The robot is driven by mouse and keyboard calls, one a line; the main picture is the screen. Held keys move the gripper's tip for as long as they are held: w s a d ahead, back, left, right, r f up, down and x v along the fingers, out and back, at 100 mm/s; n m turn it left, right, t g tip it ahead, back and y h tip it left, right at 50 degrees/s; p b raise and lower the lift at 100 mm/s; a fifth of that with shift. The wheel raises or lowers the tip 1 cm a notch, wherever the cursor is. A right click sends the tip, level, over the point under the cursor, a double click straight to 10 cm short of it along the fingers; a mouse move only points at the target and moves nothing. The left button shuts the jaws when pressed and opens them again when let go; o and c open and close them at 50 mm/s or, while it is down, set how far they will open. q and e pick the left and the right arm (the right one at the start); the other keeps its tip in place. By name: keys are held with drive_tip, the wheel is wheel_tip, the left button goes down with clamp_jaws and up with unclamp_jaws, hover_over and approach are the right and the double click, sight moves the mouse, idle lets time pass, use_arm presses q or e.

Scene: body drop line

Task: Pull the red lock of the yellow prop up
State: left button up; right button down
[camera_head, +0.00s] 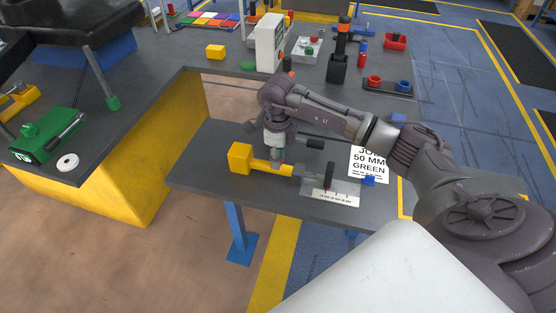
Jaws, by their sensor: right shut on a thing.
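The yellow prop (241,158) lies on the small grey table, with a thick block at its left end and a narrower bar running right. My right gripper (275,159) reaches down over the bar from the right and is shut. A small reddish bit at its fingertips looks like the red lock (281,155), mostly hidden by the gripper. How far up the lock stands cannot be told. My left gripper is not in view.
A clear plate with a ruler and a black upright (330,178) stands close right of the prop. A sign reading "50 MM GREEN" (369,163) and a blue piece (369,181) are farther right. A larger grey bench (150,90) stands behind and left.

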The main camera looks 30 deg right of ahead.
drive_tip(key=shift+r+p, duration=0.3)
drive_tip(key=shift+r, duration=0.25)
drive_tip(key=c, duration=1)
unclamp_jaws()
drive_tip(key=shift+o, duration=0.2)
drive_tip(key=shift+r+p, duration=2.15)
drive_tip(key=shift+r, duration=1.35)
drive_tip(key=shift+a+f, duration=0.1)
